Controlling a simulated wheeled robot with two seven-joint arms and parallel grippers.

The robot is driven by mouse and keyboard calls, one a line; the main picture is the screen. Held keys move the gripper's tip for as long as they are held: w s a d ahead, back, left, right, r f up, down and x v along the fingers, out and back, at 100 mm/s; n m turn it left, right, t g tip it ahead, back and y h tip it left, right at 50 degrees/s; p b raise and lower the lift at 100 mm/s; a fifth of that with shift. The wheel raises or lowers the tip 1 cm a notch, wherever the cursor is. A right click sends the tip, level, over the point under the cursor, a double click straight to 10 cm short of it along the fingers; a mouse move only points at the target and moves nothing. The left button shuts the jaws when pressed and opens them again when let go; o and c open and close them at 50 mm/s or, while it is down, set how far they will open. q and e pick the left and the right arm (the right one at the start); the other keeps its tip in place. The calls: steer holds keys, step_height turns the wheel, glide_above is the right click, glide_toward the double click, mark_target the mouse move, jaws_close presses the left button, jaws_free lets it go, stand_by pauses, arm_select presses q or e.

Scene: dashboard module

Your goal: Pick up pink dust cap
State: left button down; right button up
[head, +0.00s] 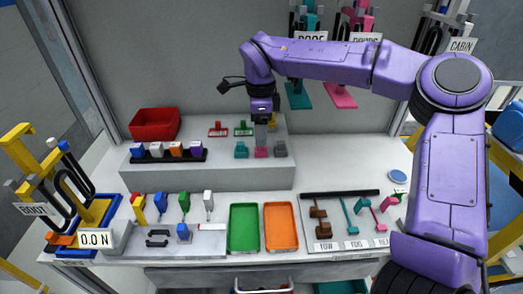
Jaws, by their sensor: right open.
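A small pink block-like piece, which looks like the pink dust cap (261,153), sits on the raised grey shelf between a teal cap (241,150) and a grey cap (280,149). My right gripper (261,143) points straight down just above the pink cap, with its arm reaching in from the right. It is open; whether its fingers touch or surround the cap cannot be told at this size. The gripper partly hides the top of the cap. My left gripper is not in view.
Behind stand red and green small pieces (243,129) and a red bin (155,124). A black rack with coloured blocks (168,153) is at left. Green (244,246) and orange (281,242) trays lie in front. The shelf right of the grey cap is short.

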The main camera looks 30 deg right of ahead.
mark_target(261, 151)
steer(key=f, duration=0.5)
steer(key=shift+s+f, duration=0.15)
steer(key=shift+s, duration=0.05)
jaws_close()
steer(key=shift+a, duration=0.1)
